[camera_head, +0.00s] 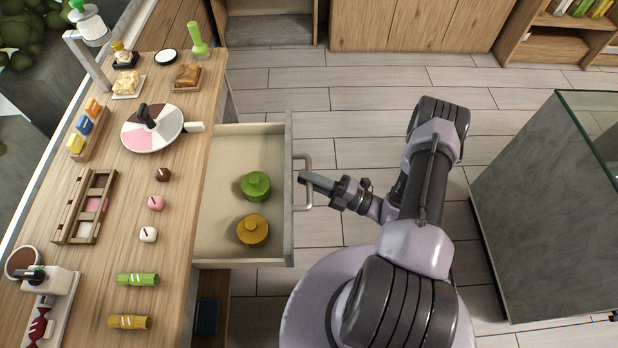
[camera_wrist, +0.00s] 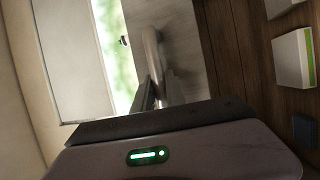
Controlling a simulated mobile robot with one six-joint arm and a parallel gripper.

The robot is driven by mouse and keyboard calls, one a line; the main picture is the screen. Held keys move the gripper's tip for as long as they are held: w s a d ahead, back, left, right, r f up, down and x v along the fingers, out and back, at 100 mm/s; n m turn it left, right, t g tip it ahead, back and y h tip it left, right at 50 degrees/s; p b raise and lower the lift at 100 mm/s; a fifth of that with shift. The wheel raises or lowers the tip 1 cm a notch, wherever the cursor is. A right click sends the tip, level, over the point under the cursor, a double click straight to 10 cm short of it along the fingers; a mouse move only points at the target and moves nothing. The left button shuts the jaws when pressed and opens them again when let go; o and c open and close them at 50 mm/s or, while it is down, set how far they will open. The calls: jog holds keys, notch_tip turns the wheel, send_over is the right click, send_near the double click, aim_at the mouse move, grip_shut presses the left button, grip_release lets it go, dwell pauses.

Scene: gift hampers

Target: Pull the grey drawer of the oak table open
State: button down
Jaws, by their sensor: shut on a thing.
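The grey drawer (camera_head: 290,150) stands pulled out from the side of the oak table (camera_head: 190,225). Its inside shows, with a green lidded pot (camera_head: 256,186) and an ochre lidded pot (camera_head: 252,231) standing in it. My gripper (camera_head: 303,178) is shut on the drawer's bar handle (camera_head: 309,200), on the outer side of the drawer front. In the wrist view the handle (camera_wrist: 152,55) rises from between my fingers (camera_wrist: 153,92). Part of the grip is hidden by the wrist housing.
The table top holds a round pink, white and brown board (camera_head: 140,138), small sweets, wrapped rolls and wooden trays. A grey cabinet with a glass top (camera_head: 530,200) stands at the right. Tiled floor (camera_head: 350,110) is clear behind my arm.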

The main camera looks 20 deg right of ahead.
jog(key=c, duration=1.4)
grip_release()
jog(key=shift+o, duration=0.2)
jog(key=p+v, duration=0.2)
jog(key=v, duration=1.5)
jog(key=shift+s, duration=0.2)
jog(key=shift+d, duration=0.1)
